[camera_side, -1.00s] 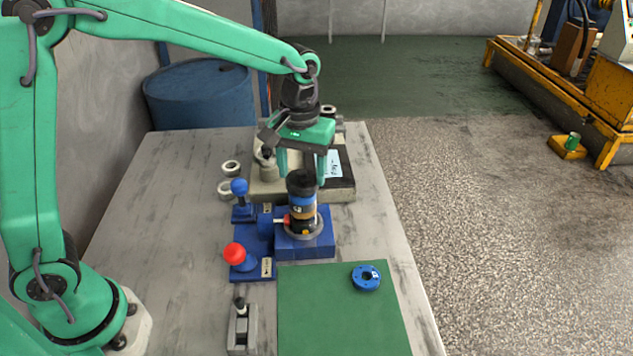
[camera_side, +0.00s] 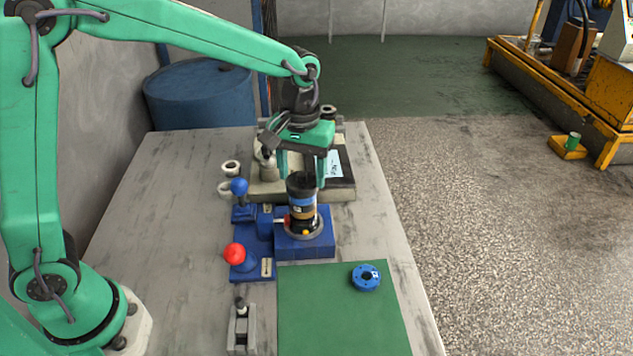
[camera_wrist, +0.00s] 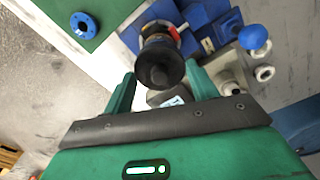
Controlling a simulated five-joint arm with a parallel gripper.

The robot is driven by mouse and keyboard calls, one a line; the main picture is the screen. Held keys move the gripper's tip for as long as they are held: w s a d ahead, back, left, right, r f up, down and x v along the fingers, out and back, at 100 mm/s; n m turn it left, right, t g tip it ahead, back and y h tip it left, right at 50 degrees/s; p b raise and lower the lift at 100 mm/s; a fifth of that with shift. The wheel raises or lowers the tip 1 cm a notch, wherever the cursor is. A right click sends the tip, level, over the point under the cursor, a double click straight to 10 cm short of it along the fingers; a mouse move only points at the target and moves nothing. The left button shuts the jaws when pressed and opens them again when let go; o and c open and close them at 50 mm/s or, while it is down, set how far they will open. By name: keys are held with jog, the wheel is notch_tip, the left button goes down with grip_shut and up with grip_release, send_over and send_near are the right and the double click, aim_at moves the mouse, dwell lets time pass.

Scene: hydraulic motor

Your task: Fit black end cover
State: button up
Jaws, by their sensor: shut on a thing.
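The black end cover (camera_side: 301,184) sits at the top of the upright motor stack (camera_side: 302,211), which has a blue band, a tan band and a dark lower part. My gripper (camera_side: 303,170) is above the stack, pointing down, shut on the black end cover. In the wrist view the cover (camera_wrist: 160,68) appears as a dark round piece between the green fingers of my gripper (camera_wrist: 161,90). The cover looks in line with the stack; whether it is fully seated cannot be told. The stack stands in a blue fixture (camera_side: 320,247).
A red-knob clamp (camera_side: 234,253) and a blue-knob clamp (camera_side: 239,187) stand left of the stack. A blue flanged ring (camera_side: 366,277) lies on the green mat (camera_side: 330,320). Pale rings (camera_side: 231,167) and a grey tray (camera_side: 342,194) are behind. The mat's front is clear.

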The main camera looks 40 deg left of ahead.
aim_at(302, 174)
jog(key=shift+f, duration=0.5)
dwell(2.8)
jog(key=o, duration=1.6)
jog(key=shift+r, duration=0.15)
jog(key=shift+r, duration=2.25)
